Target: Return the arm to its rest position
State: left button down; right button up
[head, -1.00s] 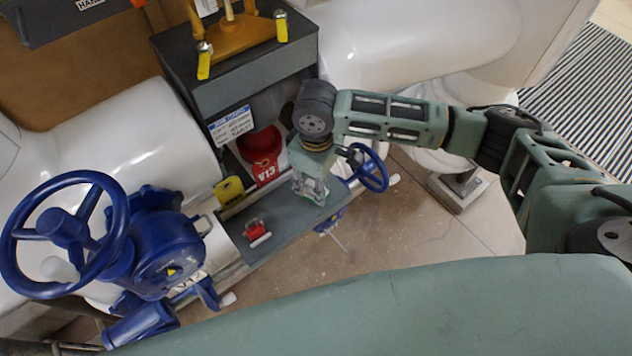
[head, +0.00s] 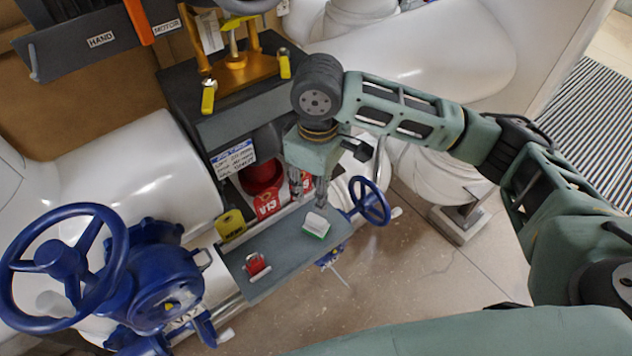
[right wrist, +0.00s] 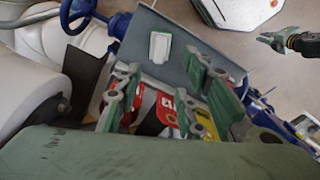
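My right arm (head: 405,110) reaches in from the right in the head view, its wrist bent down over a grey shelf. My right gripper (head: 311,198) points down above the shelf, with nothing between its fingers. In the right wrist view its two fingers (right wrist: 160,88) are wide apart. A small white and green block (head: 316,225) lies on the shelf just below the fingertips, apart from them; it also shows in the right wrist view (right wrist: 160,47). A gripper at the upper right of the right wrist view (right wrist: 264,38) looks like my left one; its opening is unclear.
Red tags hang behind. A small blue handwheel (head: 369,201) stands close right of the gripper. A large blue valve (head: 160,270) is at left, white pipes around.

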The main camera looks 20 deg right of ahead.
jog(key=shift+a+f, duration=0.1)
jog(key=s+a+f+t+y, duration=0.2)
jog(key=s+a+f+y, duration=0.2)
jog(key=s+a+f, duration=0.4)
jog(key=s+d+f+m+t+h, duration=0.1)
jog(key=s+d+f+m+h, duration=0.15)
jog(key=s+d, duration=0.4)
jog(key=s+d+f+m+h, duration=0.1)
jog(key=s+d+f+m, duration=0.25)
jog(key=d, duration=0.55)
notch_tip(320, 180, down, 24)
jog(key=s, duration=0.2)
jog(key=s+d+f+g, duration=0.2)
jog(key=s+d+f, duration=0.1)
jog(key=s+f, duration=1.4)
jog(key=shift+s+f, duration=0.15)
jog(key=shift+f, duration=0.3)
